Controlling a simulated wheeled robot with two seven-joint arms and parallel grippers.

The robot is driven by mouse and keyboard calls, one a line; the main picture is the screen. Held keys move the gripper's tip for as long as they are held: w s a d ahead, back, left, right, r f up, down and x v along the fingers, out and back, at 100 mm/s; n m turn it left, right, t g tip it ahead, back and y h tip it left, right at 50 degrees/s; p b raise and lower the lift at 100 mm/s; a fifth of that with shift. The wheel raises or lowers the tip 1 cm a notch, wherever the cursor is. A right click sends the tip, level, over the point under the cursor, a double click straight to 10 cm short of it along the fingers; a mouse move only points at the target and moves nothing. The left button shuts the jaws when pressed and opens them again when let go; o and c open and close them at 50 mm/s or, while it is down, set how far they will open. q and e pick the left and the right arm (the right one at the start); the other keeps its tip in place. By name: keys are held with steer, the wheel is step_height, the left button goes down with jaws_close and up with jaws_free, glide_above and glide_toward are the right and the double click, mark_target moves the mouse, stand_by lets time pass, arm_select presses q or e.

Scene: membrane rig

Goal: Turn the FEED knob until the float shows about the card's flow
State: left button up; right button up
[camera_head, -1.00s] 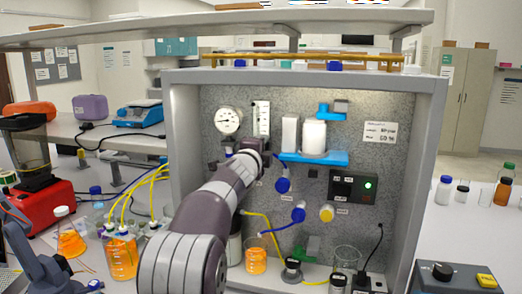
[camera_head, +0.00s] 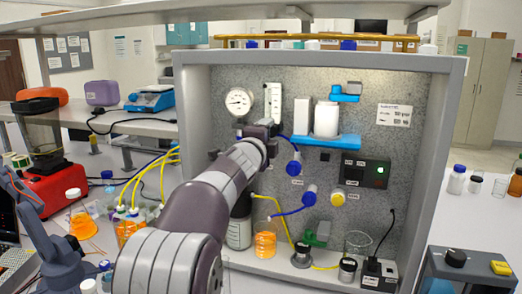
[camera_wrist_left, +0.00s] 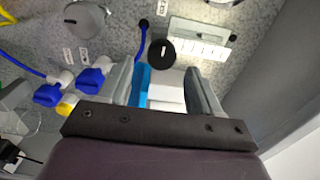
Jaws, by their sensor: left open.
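The float flow tube with its scale (camera_head: 272,98) is upright on the panel, right of the round gauge (camera_head: 239,101). It also shows in the left wrist view (camera_wrist_left: 200,41); the float's reading is too small to tell. A black knob with a white mark (camera_wrist_left: 160,53) sits beside it, beyond my fingertips. My left gripper (camera_wrist_left: 162,82) is open, its fingers apart with nothing gripped. In the head view it (camera_head: 266,130) is just below the tube, covering part of the panel. The card (camera_head: 394,115) is at upper right, its figures blurred. I cannot read which knob is FEED.
Blue valve knobs (camera_head: 293,167) and a yellow one (camera_head: 338,198) stick out below the blue shelf (camera_head: 325,142), which holds white containers. A beaker of orange liquid (camera_head: 265,245) stands on the rig floor.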

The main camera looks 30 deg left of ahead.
arm_select(q)
steer(key=v, duration=0.7)
steer(key=shift+b, duration=0.3)
stand_by(1.6)
